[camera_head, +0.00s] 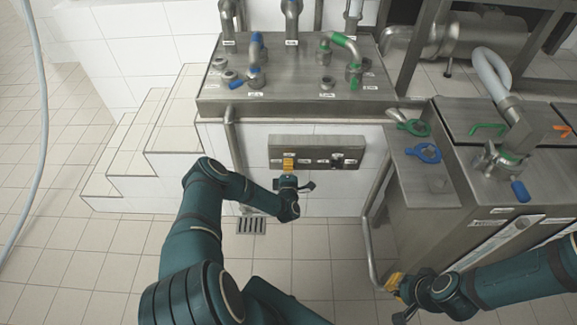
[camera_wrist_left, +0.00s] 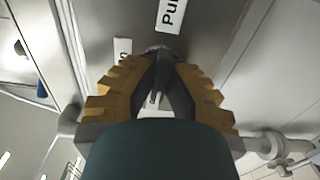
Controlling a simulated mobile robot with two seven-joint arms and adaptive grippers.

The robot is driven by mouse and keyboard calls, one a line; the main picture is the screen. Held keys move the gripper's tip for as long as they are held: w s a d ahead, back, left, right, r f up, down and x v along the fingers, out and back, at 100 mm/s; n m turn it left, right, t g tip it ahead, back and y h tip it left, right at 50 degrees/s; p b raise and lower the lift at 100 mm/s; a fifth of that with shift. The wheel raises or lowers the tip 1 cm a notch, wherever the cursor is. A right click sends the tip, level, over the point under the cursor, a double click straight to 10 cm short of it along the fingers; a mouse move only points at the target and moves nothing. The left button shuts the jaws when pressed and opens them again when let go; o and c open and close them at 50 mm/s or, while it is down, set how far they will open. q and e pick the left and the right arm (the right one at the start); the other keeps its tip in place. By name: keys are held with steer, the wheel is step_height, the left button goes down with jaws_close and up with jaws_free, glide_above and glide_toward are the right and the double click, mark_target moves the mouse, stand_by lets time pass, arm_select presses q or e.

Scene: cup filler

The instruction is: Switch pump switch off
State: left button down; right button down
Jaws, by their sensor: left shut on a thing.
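The steel switch panel (camera_head: 318,142) is on the white tiled wall below the steel counter. My left gripper (camera_head: 289,163) is at the left part of this panel, its yellow fingers against it. In the left wrist view the fingers (camera_wrist_left: 159,72) are shut on a dark switch knob (camera_wrist_left: 158,53), which they partly hide. A label beginning "Pu" (camera_wrist_left: 171,12) is beside it, so I take it as the pump switch. Its exact setting cannot be read. My right gripper (camera_head: 396,291) is low at the right, away from the panel; its jaw state is unclear.
Another dark switch (camera_head: 337,160) is on the right part of the panel. Pipes and blue and green valve handles stand on the counter (camera_head: 300,107) above. A steel tank (camera_head: 455,215) is at the right. Tiled steps (camera_head: 140,140) are at the left. The floor in front is clear.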

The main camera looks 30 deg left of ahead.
arm_select(q)
steer(key=shift+r, duration=0.1)
steer(key=c, duration=1)
jaws_free()
steer(key=shift+w, duration=0.1)
steer(key=v, duration=1.2)
